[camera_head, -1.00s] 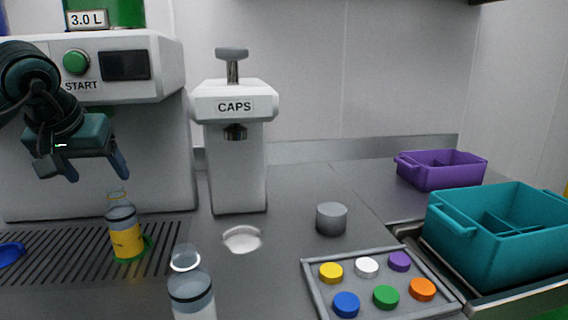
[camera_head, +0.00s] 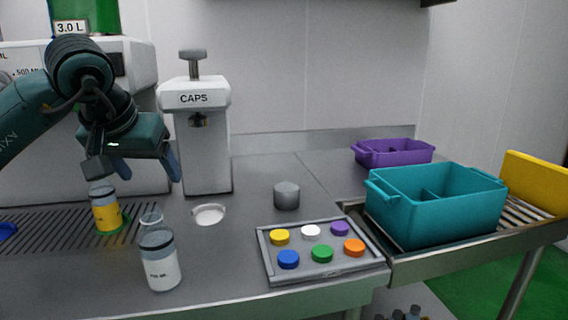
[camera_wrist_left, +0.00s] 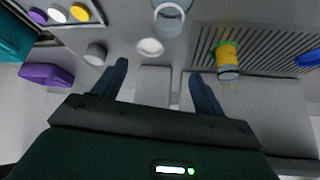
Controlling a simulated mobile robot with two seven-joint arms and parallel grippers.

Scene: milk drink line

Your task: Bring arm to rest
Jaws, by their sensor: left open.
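My left gripper (camera_head: 135,172) is open and empty in the head view. It hangs in the air in front of the filling machine (camera_head: 140,110), above and a little right of a bottle with yellow drink (camera_head: 106,212). That bottle stands upright on the drip grate, by a green ring. In the left wrist view the two fingers (camera_wrist_left: 157,88) are spread wide with nothing between them. The yellow bottle (camera_wrist_left: 228,62) shows there beyond the right finger, apart from it. My right gripper is not in view.
A bottle with white contents (camera_head: 161,268) stands on the counter in front. The CAPS press (camera_head: 206,145), a white disc (camera_head: 208,214), a grey cylinder (camera_head: 286,196) and a tray of coloured caps (camera_head: 265,250) are to the right. Teal (camera_head: 440,212) and purple (camera_head: 393,155) crates stand further right.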

